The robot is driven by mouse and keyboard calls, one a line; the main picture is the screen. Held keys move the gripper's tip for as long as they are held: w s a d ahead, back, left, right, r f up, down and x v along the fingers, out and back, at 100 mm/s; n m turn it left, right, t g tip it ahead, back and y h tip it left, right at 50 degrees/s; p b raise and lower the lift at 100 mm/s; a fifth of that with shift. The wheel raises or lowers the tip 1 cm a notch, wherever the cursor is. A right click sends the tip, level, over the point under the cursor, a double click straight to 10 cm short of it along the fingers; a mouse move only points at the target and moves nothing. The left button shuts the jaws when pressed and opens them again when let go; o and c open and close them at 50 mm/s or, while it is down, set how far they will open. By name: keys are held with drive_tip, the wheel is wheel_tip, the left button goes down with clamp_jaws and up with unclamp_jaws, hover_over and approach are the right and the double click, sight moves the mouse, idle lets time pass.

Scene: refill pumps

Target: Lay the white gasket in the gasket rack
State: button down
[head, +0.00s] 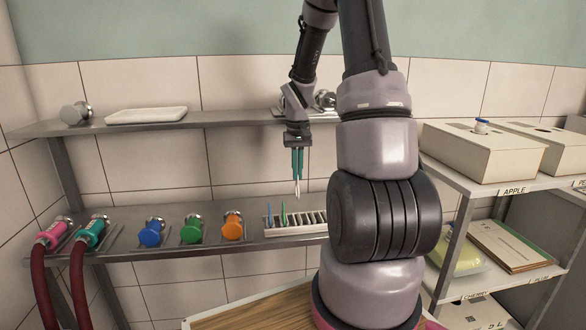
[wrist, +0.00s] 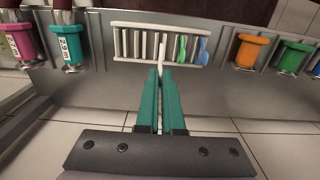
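My gripper (head: 297,176), with teal fingers, points down above the gasket rack (head: 272,232). Its fingertips (wrist: 162,74) are closed on the thin white gasket (head: 298,190), which sticks out past them. In the wrist view the white gasket (wrist: 162,50) stands on edge in front of the slots of the rack (wrist: 120,57). In the head view it appears above the rack, apart from it. A blue gasket (head: 268,213) and a green gasket (head: 284,214) stand upright in slots at the rack's left end. The slots to their right look empty.
Blue (head: 151,233), green (head: 191,230) and orange (head: 232,226) capped fittings stand left of the rack on the lower shelf. Pink (head: 50,234) and teal (head: 93,233) hose couplings are further left. An upper shelf (head: 225,119) runs behind my gripper.

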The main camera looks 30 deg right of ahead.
sight(297, 197)
drive_tip(key=shift+f, duration=4.65)
drive_tip(key=shift+f, duration=0.2)
drive_tip(key=c, duration=1)
unclamp_jaws()
drive_tip(key=shift+r, duration=0.1)
wheel_tip(297, 197, up, 10)
drive_tip(key=shift+r, duration=0.3)
